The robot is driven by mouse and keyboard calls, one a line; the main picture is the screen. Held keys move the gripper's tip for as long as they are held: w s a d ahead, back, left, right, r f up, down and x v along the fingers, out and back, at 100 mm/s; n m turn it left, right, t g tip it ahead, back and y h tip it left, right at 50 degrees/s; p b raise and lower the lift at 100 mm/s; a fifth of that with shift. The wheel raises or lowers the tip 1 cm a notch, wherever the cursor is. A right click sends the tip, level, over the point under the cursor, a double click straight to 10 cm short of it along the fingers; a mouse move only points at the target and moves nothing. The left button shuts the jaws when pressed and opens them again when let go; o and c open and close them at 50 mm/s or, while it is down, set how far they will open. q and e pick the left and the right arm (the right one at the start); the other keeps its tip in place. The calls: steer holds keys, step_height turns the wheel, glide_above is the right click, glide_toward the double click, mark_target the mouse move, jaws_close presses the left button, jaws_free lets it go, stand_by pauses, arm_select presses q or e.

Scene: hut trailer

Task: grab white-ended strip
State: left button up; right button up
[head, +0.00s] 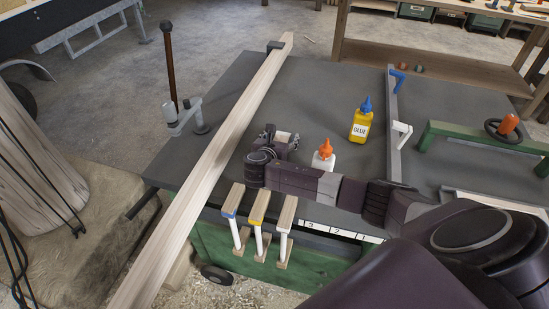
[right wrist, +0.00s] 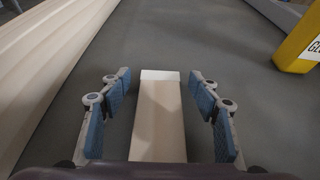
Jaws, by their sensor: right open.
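A pale wooden strip with a white end lies between the fingers of my right gripper in the right wrist view (right wrist: 158,120). Its white end points away from me. In the head view only a small pale piece of it shows between the fingers (head: 283,137). My right gripper (head: 278,138) is open and low over the dark table. In the right wrist view its blue-padded fingers (right wrist: 158,105) stand on both sides of the strip, with a gap on each side. My left gripper is out of view.
A long wooden beam (head: 215,160) crosses the table left of the gripper. A white bottle with orange cap (head: 323,161) and a yellow glue bottle (head: 360,126) stand to the right. Blue-, yellow- and white-marked pieces (head: 257,208) sit at the front edge.

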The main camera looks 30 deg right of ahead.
steer(key=c, duration=1.3)
steer(key=shift+c, duration=0.2)
